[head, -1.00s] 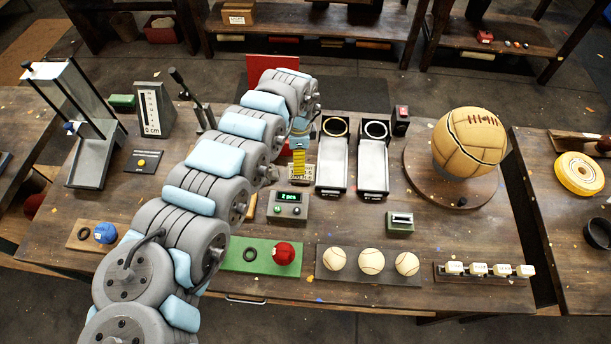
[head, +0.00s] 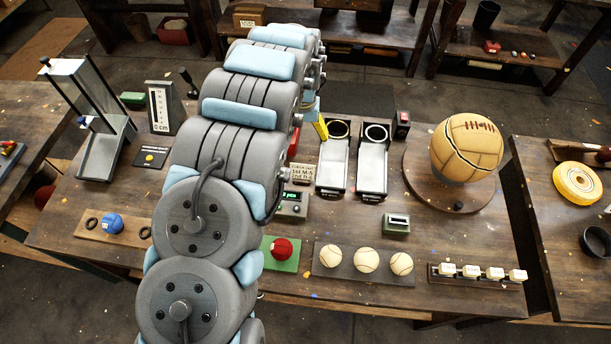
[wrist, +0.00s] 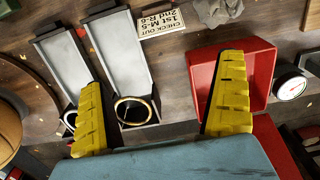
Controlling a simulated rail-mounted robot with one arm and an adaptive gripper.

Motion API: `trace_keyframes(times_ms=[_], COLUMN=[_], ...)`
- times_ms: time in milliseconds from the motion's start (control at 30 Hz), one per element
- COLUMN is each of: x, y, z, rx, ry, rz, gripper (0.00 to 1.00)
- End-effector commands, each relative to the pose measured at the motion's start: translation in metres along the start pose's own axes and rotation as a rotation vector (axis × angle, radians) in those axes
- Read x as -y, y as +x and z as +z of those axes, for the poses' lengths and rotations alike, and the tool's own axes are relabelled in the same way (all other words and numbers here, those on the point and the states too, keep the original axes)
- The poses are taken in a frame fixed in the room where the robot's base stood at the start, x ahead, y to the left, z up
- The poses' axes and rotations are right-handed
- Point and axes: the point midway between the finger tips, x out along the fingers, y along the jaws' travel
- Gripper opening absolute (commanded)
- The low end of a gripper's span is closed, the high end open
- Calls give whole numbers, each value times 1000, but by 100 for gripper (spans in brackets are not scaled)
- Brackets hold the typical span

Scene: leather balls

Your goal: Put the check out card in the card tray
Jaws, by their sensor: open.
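The check out card (wrist: 160,33) is a small cream card printed "CHECK OUT 1st M-5 2nd R-6". It lies on the wooden table, and in the head view it (head: 303,173) is partly hidden by my arm. My gripper (wrist: 160,105) has two yellow fingers spread wide with nothing between them. The card is apart from the fingers, near the top of the wrist view. A red open tray (wrist: 261,60) sits beside and partly behind the right finger; its inside looks empty. I cannot tell for certain that it is the card tray. My arm hides most of it in the head view.
Two grey chutes with ring ends (wrist: 65,70) (wrist: 115,60) lie left of the card. A round gauge (wrist: 290,87) is right of the red tray. A brown ball (head: 467,147) on a round stand and a row of white balls (head: 366,260) occupy the table's right side.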

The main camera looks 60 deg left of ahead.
Motion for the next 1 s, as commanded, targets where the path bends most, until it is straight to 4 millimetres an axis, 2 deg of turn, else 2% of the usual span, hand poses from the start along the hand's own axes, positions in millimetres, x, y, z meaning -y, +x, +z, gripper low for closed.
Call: trace_keyframes(times_ms=[33,300,1000], x=[0,1,0], y=[10,40,101], z=[1,1,0], rx=[2,2,1], ry=[1,3,5], rz=[0,0,-1], gripper=[100,100,100])
